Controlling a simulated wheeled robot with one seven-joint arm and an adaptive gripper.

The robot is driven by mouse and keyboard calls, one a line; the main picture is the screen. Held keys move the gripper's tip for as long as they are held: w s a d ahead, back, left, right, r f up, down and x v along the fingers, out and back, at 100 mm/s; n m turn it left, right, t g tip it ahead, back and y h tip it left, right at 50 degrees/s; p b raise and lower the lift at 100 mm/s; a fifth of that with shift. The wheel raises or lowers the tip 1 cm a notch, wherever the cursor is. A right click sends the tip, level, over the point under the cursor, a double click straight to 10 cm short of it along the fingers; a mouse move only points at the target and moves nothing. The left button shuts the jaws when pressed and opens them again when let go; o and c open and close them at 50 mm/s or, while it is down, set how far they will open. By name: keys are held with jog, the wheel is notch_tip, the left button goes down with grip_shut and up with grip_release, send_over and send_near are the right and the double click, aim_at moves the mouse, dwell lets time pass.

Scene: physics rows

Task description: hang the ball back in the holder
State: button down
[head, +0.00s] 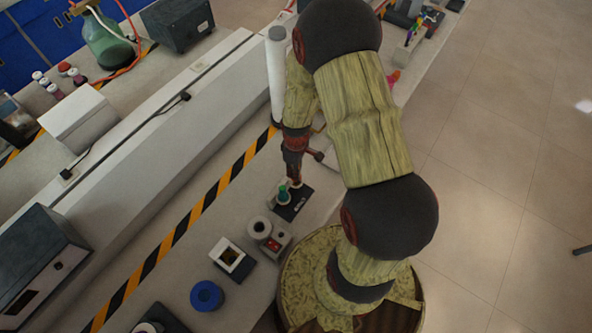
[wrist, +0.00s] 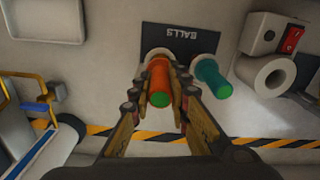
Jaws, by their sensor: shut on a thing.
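My gripper (wrist: 160,95) is shut on an orange cylinder-like piece with a green end (wrist: 159,80) in the wrist view. This piece is in front of a pale round holder (wrist: 152,54) at the edge of a black plate marked BALLS (wrist: 182,40). I cannot tell whether it is seated in the holder or just above it. A teal-green piece (wrist: 213,78) stands in a second pale ring to the right. No plain round ball shows. In the head view my gripper (head: 294,176) points down over the black plate (head: 296,207), beside the green piece (head: 283,193).
A grey ring (head: 259,227) and a box with a red switch (head: 275,243) stand close to the plate. A white-framed block (head: 228,256) and a blue ring (head: 206,296) are farther left. Blue-handled equipment (wrist: 38,105) lies left in the wrist view. Striped tape (head: 190,222) crosses the bench.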

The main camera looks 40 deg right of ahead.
jog(key=shift+f+b, duration=0.85)
jog(key=shift+f, duration=0.45)
jog(key=c, duration=1.6)
grip_release()
jog(key=shift+o, duration=0.9)
jog(key=shift+o, duration=1)
jog(key=shift+r, duration=0.1)
jog(key=shift+r+p, duration=2.4)
jog(key=shift+r, duration=1.05)
